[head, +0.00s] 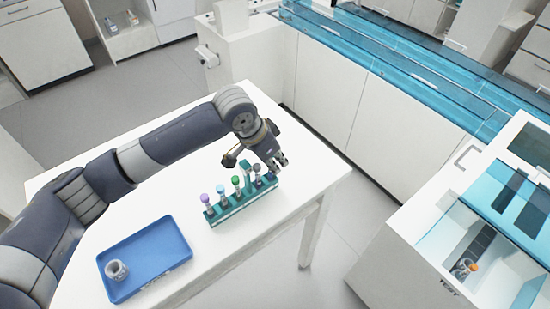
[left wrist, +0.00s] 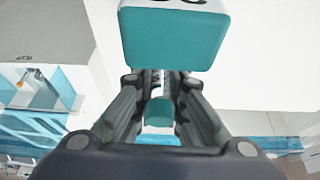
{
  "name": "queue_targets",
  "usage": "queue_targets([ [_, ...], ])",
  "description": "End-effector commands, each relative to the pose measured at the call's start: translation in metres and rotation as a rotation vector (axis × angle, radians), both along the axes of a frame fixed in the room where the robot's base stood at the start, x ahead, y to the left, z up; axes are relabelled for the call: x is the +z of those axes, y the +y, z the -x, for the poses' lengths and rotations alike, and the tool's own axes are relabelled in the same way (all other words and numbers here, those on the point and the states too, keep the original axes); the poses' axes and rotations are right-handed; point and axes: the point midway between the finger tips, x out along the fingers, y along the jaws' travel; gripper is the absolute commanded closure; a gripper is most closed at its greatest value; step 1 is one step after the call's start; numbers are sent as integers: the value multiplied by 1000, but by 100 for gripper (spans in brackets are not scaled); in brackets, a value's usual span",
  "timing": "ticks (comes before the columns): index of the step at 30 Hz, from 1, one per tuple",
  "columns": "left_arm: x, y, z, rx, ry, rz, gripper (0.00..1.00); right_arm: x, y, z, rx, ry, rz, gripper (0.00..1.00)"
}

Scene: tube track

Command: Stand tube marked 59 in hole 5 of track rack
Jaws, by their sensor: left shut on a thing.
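The teal track rack (head: 232,212) stands on the white table and holds a row of tubes, among them a purple-capped (head: 204,198), a blue-capped (head: 220,188), a green-capped (head: 236,180) and a grey-capped one (head: 256,169). My left gripper (head: 277,163) is at the rack's far right end, shut on a tube mostly hidden by the fingers. In the left wrist view its fingers (left wrist: 160,100) close around something pale with a teal part (left wrist: 158,112). A large teal block (left wrist: 173,38) with cut-off dark marks fills the top there. The number 59 is not readable.
A blue tray (head: 150,250) with a grey holder (head: 117,270) lies at the front left of the table. A white machine (head: 400,240) with a teal cover stands at the right. The table's right edge is close to the rack.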

Motion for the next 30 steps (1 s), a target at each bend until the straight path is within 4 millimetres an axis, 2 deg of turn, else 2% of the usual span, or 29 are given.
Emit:
queue_targets([
  [14, -8, 0, 0, 0, 0, 0, 100, 1, 0, 0, 0, 0, 0, 60],
  [15, -7, 0, 0, 0, 0, 0, 86, 1, 0, 0, 0, 0, 0, 60],
  [18, -7, 0, 0, 0, 0, 0, 65, 1, 0, 0, 0, 0, 0, 60],
  [30, -7, 0, 0, 0, 0, 0, 65, 1, 0, 0, 0, 0, 0, 60],
])
